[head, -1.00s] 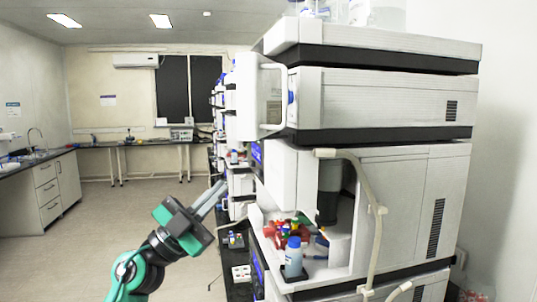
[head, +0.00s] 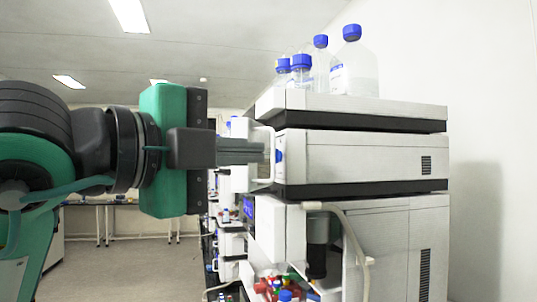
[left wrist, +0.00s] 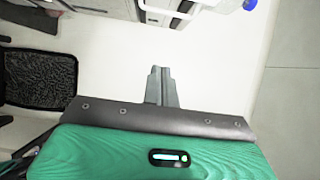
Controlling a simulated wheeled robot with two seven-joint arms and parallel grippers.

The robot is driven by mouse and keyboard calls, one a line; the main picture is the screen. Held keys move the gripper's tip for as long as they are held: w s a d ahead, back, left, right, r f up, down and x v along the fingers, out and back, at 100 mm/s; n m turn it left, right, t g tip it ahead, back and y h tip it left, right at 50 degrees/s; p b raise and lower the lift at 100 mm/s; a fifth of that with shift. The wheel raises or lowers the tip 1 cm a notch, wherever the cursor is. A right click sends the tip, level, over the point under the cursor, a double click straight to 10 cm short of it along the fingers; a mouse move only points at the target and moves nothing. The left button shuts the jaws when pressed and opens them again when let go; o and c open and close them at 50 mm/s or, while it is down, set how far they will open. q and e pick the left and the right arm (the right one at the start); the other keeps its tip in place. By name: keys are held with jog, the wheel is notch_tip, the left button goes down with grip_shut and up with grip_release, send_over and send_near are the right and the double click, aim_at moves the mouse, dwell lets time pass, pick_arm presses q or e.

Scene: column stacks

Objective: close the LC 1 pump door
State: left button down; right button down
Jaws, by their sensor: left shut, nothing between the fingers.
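The pump door is a pale panel with a white rounded frame (head: 272,165). It stands swung out at the left front of the second module (head: 360,157) in the near stack. My left gripper (head: 265,151) reaches in from the left at the door's height, its fingers together and empty. The fingertips overlap the door in the head view and hide part of it; I cannot tell whether they touch. In the left wrist view the shut fingers (left wrist: 160,72) point toward a pale surface, with a white looped frame (left wrist: 168,12) at the top edge. My right gripper is out of view.
Several blue-capped bottles (head: 352,62) stand on the top tray (head: 350,107). A white tube (head: 350,235) loops in front of the module below, with coloured caps (head: 275,287) under it. More instruments stand behind. Open floor (head: 120,270) lies to the left.

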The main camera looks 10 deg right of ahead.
aim_at(273, 155)
pick_arm(q)
jog(key=p+x, duration=0.5)
jog(key=x, duration=0.5)
jog(key=w+a+p, duration=0.1)
jog(key=w+a, duration=0.2)
jog(key=shift+a+p, duration=0.1)
jog(key=shift+p, duration=0.25)
jog(key=shift+a+m+g, duration=0.3)
jog(key=shift+a+g, duration=0.1)
jog(key=shift+a, duration=0.05)
